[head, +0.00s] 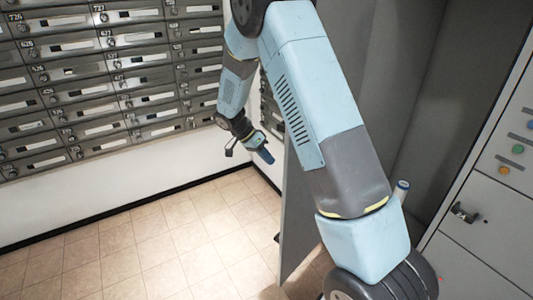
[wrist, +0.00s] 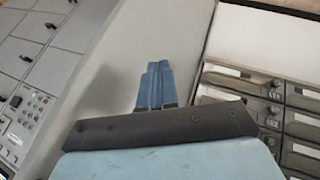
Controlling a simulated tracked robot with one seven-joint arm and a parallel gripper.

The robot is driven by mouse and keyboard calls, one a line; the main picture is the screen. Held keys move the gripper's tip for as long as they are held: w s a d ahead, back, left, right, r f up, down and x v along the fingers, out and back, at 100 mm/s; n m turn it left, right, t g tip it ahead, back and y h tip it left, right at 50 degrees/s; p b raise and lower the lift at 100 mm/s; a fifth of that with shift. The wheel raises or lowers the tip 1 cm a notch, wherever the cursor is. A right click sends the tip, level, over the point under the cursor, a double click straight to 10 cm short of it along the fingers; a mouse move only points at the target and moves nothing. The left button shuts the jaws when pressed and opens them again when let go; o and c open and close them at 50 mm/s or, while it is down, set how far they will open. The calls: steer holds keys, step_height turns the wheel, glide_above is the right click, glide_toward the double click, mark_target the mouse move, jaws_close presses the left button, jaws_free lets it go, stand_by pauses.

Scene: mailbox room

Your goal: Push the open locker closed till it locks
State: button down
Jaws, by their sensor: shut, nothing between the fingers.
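The open locker door (head: 296,215) is a tall grey panel in the head view, standing swung out and partly hidden behind my arm. The open locker's dark grey interior (head: 455,110) shows at the right. My gripper (head: 265,154) has blue fingers and is shut and empty. In the head view it is just left of the door's upper part. In the wrist view my gripper (wrist: 154,72) points at a pale flat panel (wrist: 190,45) with a soft shadow on it. I cannot tell whether it touches the panel.
Dark metal mailboxes (head: 110,60) cover the wall at the left and also show in the wrist view (wrist: 270,100). Closed pale lockers with a handle (head: 465,213) stand at the right. A keypad (wrist: 30,105) shows in the wrist view. The tiled floor (head: 150,245) at the left is clear.

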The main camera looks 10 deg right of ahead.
mark_target(284, 172)
steer(key=shift+s+d+f, duration=1.05)
steer(key=shift+s+d, duration=0.05)
steer(key=shift+d, duration=0.2)
steer(key=shift+s+d+f, duration=1.05)
steer(key=shift+d, duration=0.2)
steer(key=shift+s+d, duration=0.1)
